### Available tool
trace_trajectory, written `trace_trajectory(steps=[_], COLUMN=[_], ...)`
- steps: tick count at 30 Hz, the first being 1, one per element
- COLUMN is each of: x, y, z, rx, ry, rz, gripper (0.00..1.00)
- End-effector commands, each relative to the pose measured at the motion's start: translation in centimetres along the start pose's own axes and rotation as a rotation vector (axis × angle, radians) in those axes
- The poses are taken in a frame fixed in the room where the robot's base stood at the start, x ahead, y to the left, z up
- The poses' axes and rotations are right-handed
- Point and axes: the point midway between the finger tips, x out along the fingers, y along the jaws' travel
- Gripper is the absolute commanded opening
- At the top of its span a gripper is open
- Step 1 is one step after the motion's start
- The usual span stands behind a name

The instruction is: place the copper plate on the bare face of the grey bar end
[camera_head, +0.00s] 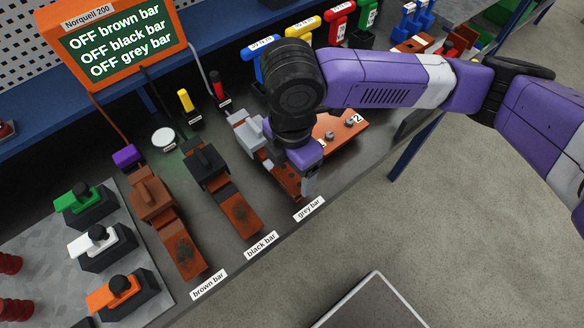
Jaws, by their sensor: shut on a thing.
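My gripper (308,186) points down at the front end of the grey bar (285,178), just behind the "grey bar" label. It is shut on the copper plate, which my wrist and fingers largely hide. I cannot tell whether the plate touches the bar end. The grey bar's copper end runs forward from a grey clamp block (246,130), and its face is mostly covered by my gripper.
Left of it lie the black bar (240,214) and brown bar (184,250), each with a dark patch. A copper-coloured board (326,126) with bolts and a "2" mark lies right of my wrist. The screen (118,40) reads OFF for all three bars.

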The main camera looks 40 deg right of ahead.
Motion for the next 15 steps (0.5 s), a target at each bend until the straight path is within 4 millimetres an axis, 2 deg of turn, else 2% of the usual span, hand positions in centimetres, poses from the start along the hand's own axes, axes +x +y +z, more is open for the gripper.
trace_trajectory(steps=[2, 13, 14, 15], x=[0.57, 1.06, 0.96, 0.94], y=[0.00, 0.01, 0.00, 0.00], z=[0.02, 0.00, 0.00, 0.00], rx=[0.000, 0.000, 0.000, 0.000], ry=[0.001, 0.001, 0.000, 0.000], rz=[0.000, 0.001, 0.000, 0.000], gripper=[0.17, 0.17, 0.83, 0.91])
